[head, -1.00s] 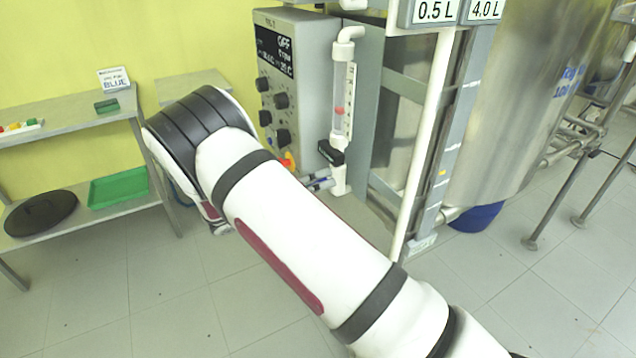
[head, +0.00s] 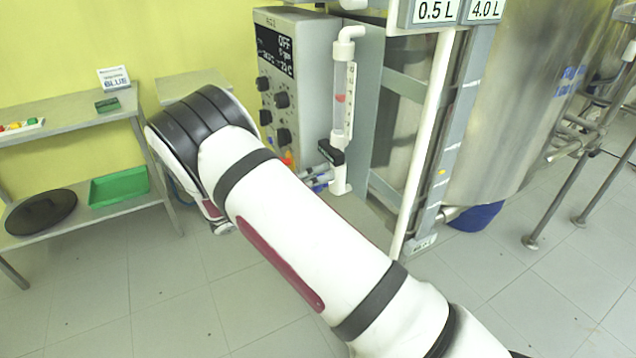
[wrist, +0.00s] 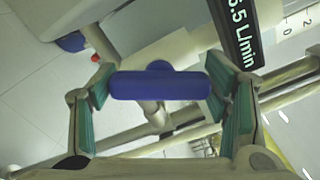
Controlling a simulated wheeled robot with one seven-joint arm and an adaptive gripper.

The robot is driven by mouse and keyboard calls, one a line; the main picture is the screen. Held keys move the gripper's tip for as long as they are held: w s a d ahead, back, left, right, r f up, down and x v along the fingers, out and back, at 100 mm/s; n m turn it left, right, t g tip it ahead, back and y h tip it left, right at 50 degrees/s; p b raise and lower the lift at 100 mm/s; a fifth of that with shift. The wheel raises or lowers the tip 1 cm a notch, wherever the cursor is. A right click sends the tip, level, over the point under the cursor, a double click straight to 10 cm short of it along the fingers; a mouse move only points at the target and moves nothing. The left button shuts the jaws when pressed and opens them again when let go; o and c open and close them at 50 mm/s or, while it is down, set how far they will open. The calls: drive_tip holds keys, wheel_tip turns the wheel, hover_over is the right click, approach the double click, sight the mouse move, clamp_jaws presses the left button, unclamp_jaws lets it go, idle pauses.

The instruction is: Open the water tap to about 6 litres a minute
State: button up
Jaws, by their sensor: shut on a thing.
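The blue tap handle (wrist: 150,87) lies level across the wrist view, between the two green-padded fingers of my gripper (wrist: 160,80). The fingers are closed on its two ends. The black flow display (wrist: 238,35) at the top right of the wrist view reads ".5 L/min" after a first digit that is partly cut off. In the head view the clear flow tube (head: 342,115) stands upright with a red float (head: 340,98) in its upper middle part. The small black display (head: 330,153) is below it. My arm hides most of the gripper and the tap there.
A grey control box (head: 300,60) stands just left of the flow tube, its screen showing OFF. A metal frame and steel vessel (head: 515,90) stand to the right. Shelves with a green tray (head: 118,187) are at the left. Open tiled floor lies in front.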

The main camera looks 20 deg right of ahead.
drive_tip(key=o, duration=1.2)
drive_tip(key=shift+c, duration=0.2)
drive_tip(key=s+a, duration=0.2)
drive_tip(key=a, duration=0.9)
drive_tip(key=shift+s+a, duration=0.15)
drive_tip(key=shift+a, duration=0.25)
